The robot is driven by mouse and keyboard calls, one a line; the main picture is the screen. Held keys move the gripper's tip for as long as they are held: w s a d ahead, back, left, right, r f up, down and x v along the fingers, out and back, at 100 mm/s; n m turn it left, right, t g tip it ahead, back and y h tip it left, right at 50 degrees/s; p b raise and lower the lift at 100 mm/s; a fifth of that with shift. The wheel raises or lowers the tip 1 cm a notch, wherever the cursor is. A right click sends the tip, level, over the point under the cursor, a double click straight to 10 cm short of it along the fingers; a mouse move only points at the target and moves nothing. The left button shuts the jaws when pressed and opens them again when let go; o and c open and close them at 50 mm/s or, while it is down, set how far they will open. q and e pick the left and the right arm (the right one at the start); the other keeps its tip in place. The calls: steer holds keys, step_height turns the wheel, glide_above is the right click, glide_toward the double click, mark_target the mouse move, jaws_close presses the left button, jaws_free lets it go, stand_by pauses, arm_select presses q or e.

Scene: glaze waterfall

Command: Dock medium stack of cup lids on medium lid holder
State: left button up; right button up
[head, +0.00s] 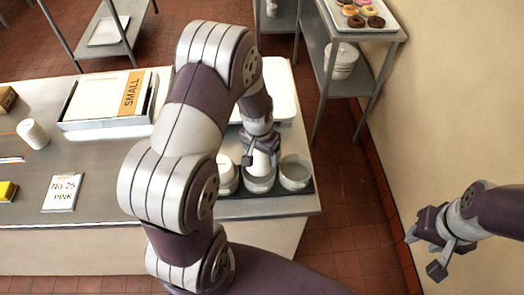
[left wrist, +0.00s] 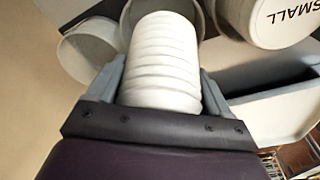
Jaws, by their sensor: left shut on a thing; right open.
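My left gripper (head: 260,160) is shut on a white ribbed stack of cup lids. In the left wrist view the stack (left wrist: 163,62) sits between the two fingers of the gripper (left wrist: 162,88). Three round pale holders stand in a row at the table's right end: left (head: 227,178), middle (head: 260,183) and right (head: 296,173). The stack's far end overlaps the middle holder (left wrist: 205,18); whether it is inside cannot be told. One holder (left wrist: 285,20) reads SMALL in the left wrist view. My right gripper (head: 424,254) is open and empty, off the table at right.
A white tray (head: 283,98) lies behind the holders. A box marked SMALL (head: 105,98), a white cylinder (head: 32,134) and a card (head: 63,192) are on the table's left. A shelf with doughnuts (head: 360,14) stands at back right by the wall.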

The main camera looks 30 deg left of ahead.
arm_select(q)
steer(key=shift+s+d, duration=0.1)
steer(key=shift+d, duration=0.1)
steer(key=shift+f+b, duration=0.8)
steer(key=shift+f, duration=0.4)
stand_by(0.4)
stand_by(0.4)
steer(key=shift+r+p, duration=0.75)
steer(key=shift+r, duration=0.1)
steer(key=shift+f+b, duration=0.6)
steer(key=shift+f, duration=0.3)
stand_by(0.4)
steer(key=o, duration=1.4)
